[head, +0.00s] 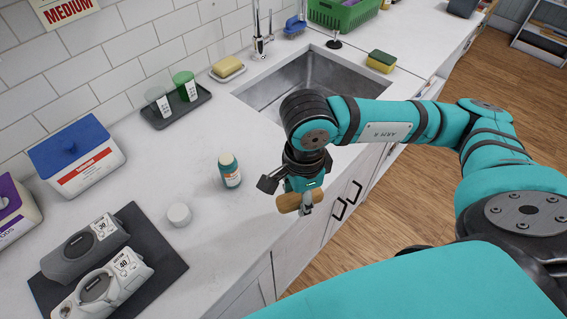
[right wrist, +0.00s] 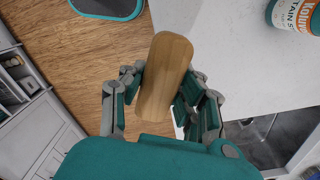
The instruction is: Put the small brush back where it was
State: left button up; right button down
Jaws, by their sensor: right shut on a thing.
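The small brush (head: 289,202) shows as a rounded wooden piece in my right gripper (head: 300,190). No bristles can be made out. My left gripper is not in view.
A white-capped bottle (head: 230,170) and a white round cap (head: 179,214) stand on the counter left of the gripper. The sink (head: 300,80) lies behind it, with a sponge (head: 381,61) on its right rim. Two handheld devices lie on a dark mat (head: 165,262).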

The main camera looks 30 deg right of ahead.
jog(key=m, duration=0.3)
jog(key=shift+s+f, duration=0.25)
jog(key=shift+f, duration=0.1)
jog(key=shift+w+d, duration=0.15)
jog(key=shift+w, duration=0.15)
jog(key=w+d+p, duration=0.1)
jog(key=w, duration=0.3)
jog(key=w+d+f+p, duration=0.1)
jog(key=w+p, duration=0.1)
jog(key=w, duration=0.3)
jog(key=w+d+p, duration=0.2)
jog(key=w, duration=0.3)
jog(key=shift+w+f, duration=0.15)
jog(key=shift+f, duration=0.05)
jog(key=shift+w+f, duration=0.1)
jog(key=shift+w, duration=0.05)
notch_tip(320, 180, down, 3)
jog(key=shift+r+p, duration=0.1)
jog(key=shift+p, duration=1)
jog(key=shift+f, duration=0.35)
